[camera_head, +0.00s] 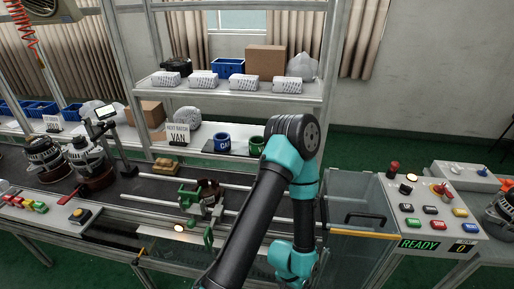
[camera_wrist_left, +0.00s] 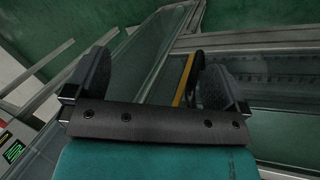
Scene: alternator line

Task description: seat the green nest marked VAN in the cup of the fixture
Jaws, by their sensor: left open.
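The green nest (camera_head: 257,145) stands on the lower shelf behind the rails, beside the blue nest (camera_head: 222,142); my arm partly covers it, and its marking is not readable. The fixture (camera_head: 190,197) has green clamp parts around a dark brown cup (camera_head: 208,188), in front of the shelf. Whether anything sits in the cup is too small to tell. My left gripper (camera_wrist_left: 155,76) is open and empty between its fingers in the left wrist view, near glass panels and a yellow-edged bar. In the head view its fingers are not visible. My right gripper is not in view.
A sign (camera_head: 178,135) reads NEXT BATCH VAN. A glass guard (camera_head: 352,200) with a dark handle stands right of the fixture, beside a button panel (camera_head: 432,208) reading READY. Alternators (camera_head: 88,155) stand at the left.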

